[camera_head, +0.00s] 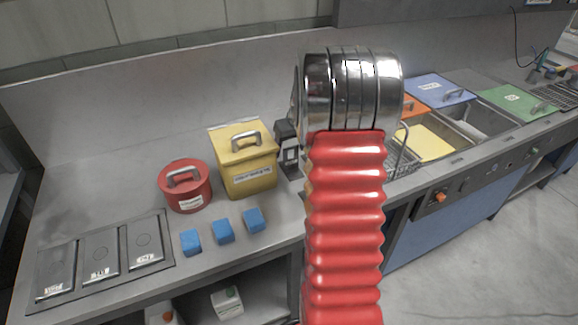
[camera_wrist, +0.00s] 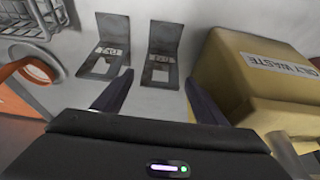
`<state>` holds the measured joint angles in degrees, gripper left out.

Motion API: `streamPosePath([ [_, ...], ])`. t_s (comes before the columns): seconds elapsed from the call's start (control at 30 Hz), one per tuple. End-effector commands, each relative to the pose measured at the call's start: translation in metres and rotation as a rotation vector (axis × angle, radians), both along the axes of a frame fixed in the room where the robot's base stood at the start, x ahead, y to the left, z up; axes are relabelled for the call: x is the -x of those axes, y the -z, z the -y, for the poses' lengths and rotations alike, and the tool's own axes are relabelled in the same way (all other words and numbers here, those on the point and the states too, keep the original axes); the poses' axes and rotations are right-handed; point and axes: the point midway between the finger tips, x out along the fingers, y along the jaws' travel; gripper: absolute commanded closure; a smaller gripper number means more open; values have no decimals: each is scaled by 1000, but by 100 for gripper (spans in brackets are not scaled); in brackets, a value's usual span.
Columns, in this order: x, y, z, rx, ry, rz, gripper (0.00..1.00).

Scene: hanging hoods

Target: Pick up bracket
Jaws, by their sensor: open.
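Two grey metal brackets show in the wrist view, a left bracket (camera_wrist: 106,42) and a right bracket (camera_wrist: 162,48). Each has an upright plate, a small white label and a foot with a cutout on the pale counter. I cannot tell which one the task names. In the head view, a dark bracket (camera_head: 288,148) stands just right of the yellow bin. My gripper (camera_wrist: 159,77) is open and empty, its fingers pointing toward the brackets, with the right bracket roughly between the fingertips. In the head view my arm hides the gripper.
A yellow waste bin (camera_wrist: 262,80) stands close right of my right finger. An orange-rimmed thing (camera_wrist: 30,80) and a wire rack (camera_wrist: 28,20) are at left. A red pot (camera_head: 185,188), several blue blocks (camera_head: 223,231) and dark plates (camera_head: 100,255) lie on the counter.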

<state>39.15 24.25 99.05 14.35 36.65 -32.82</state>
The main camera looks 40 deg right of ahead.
Motion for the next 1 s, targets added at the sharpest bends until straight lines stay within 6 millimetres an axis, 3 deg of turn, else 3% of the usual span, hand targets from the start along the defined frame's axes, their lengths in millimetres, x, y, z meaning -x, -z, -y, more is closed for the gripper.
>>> streamPosePath([
  [0.37,0,0,0,0,0,0,34],
  [1.0,0,0,-1,-1,0,0,79],
])
